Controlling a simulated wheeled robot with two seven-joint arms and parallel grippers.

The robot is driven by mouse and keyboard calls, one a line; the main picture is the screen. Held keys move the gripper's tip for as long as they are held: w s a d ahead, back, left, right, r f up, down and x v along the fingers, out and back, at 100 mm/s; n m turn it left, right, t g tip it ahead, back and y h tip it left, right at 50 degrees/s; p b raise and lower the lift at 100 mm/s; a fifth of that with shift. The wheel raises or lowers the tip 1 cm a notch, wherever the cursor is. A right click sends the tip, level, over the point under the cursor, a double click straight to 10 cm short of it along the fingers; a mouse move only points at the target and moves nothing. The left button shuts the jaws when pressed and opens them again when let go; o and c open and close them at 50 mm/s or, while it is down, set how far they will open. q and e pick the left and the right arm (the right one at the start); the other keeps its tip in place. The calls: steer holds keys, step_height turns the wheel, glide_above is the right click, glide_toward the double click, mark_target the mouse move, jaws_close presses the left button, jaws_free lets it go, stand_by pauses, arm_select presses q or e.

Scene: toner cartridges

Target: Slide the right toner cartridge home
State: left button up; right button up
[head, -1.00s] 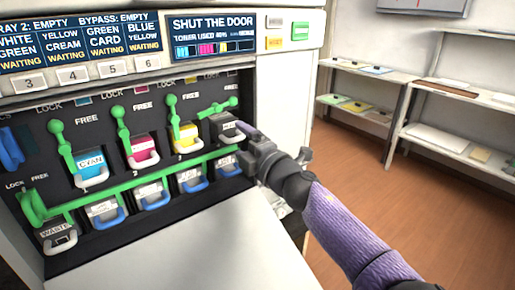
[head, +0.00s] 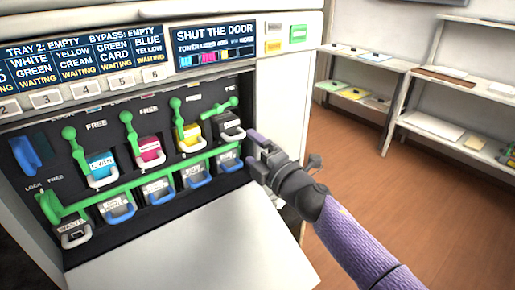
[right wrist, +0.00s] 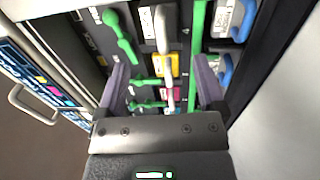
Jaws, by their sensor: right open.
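The right toner cartridge (head: 229,122) is the black one at the right end of the upper row, with a pale handle at its front. In the right wrist view, its white label and pale handle (right wrist: 163,30) show beyond the fingers. My right gripper (head: 257,152) is open and empty, just right of the cartridge and apart from it in the head view. In the right wrist view, its two purple fingers (right wrist: 161,85) stand wide apart. The green lever (head: 220,108) above this cartridge lies tilted sideways. How deep the cartridge sits is hard to tell. My left gripper is out of view.
Cyan (head: 102,165), magenta (head: 150,150) and yellow (head: 188,134) cartridges sit to the left under raised green levers. A long green bar (head: 140,182) crosses below, above blue-handled units. The white open door (head: 190,245) lies in front. Shelves (head: 460,120) stand right.

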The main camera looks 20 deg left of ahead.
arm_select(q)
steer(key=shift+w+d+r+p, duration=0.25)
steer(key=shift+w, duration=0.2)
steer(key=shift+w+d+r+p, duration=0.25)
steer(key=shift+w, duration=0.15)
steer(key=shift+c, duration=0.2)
